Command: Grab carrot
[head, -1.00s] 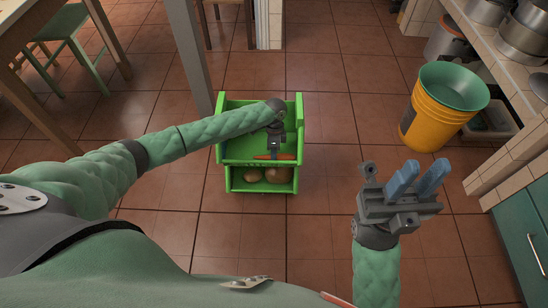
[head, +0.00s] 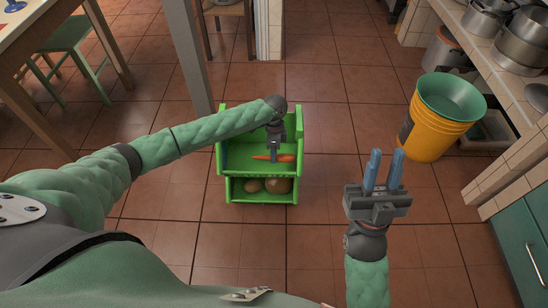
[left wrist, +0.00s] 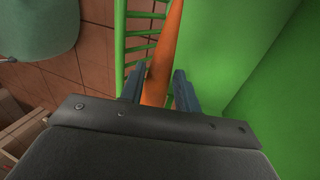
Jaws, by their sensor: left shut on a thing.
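The orange carrot (head: 287,158) lies across the upper tier of a green two-tier rack (head: 229,154) in the head view. My left gripper (head: 274,157) reaches down into that tier and is shut on the carrot. Whether the carrot touches the tier floor is not clear. My right gripper (head: 385,172) is empty and open, its two blue fingers apart and pointing away, right of the rack.
Brown round vegetables (head: 253,185) sit in the rack's lower tier. A yellow bucket with a green inside (head: 428,125) stands on the floor to the right, by the tiled counter with pots (head: 490,18). A table and green stool (head: 75,50) are upper left. Tiled floor around the rack is clear.

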